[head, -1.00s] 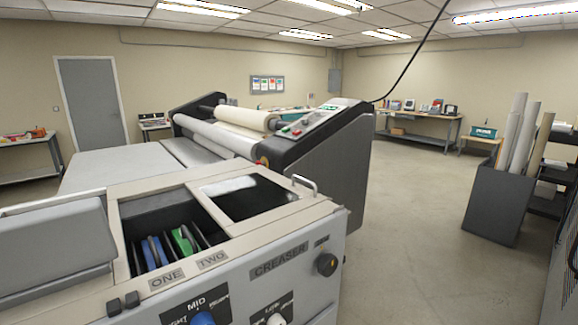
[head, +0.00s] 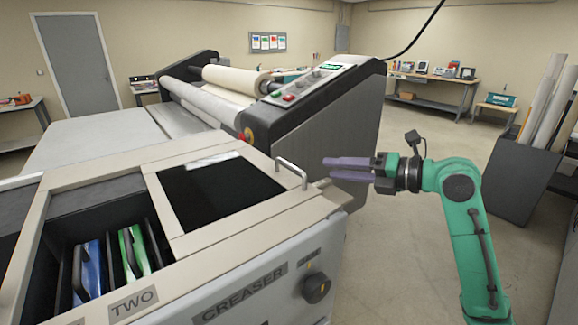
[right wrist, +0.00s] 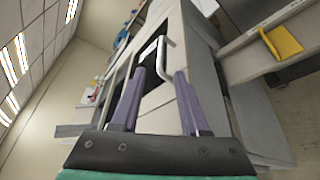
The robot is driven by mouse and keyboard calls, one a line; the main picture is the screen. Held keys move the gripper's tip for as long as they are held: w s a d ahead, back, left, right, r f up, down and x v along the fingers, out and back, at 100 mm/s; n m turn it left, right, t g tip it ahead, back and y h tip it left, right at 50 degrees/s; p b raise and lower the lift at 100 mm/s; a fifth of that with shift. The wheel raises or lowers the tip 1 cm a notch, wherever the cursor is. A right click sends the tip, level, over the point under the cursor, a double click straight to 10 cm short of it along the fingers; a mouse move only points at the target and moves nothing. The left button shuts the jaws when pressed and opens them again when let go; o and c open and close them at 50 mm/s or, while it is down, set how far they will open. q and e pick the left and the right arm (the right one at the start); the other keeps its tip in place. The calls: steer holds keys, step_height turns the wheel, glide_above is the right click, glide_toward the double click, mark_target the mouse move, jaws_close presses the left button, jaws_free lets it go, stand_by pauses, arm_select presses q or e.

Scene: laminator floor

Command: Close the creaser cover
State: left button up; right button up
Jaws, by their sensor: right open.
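The creaser (head: 270,290) is a grey and beige machine in the near left of the head view. Its cover (head: 165,176) is a beige frame with a dark glossy panel and a silver bar handle (head: 292,172) at its right end. Left of the cover an open bay shows a blue piece (head: 90,268) and a green piece (head: 133,250). My right gripper (head: 325,168) is open and empty, just right of the handle and pointing at it. In the right wrist view the handle (right wrist: 171,55) lies beyond and between the purple fingertips (right wrist: 160,74), apparently untouched. My left gripper is out of view.
A dark knob (head: 316,288) sticks out of the creaser's front below the handle. The large laminator (head: 335,120) with its rolls stands behind. A dark bin of tall rolls (head: 525,165) is at the right. Open floor (head: 420,140) lies between.

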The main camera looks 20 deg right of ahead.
mark_target(289, 165)
steer(key=p+x, duration=0.6)
steer(key=x, duration=0.7)
steer(key=shift+w, duration=0.15)
steer(key=shift+w+f, duration=0.1)
steer(key=shift+w, duration=0.05)
jaws_close()
stand_by(0.5)
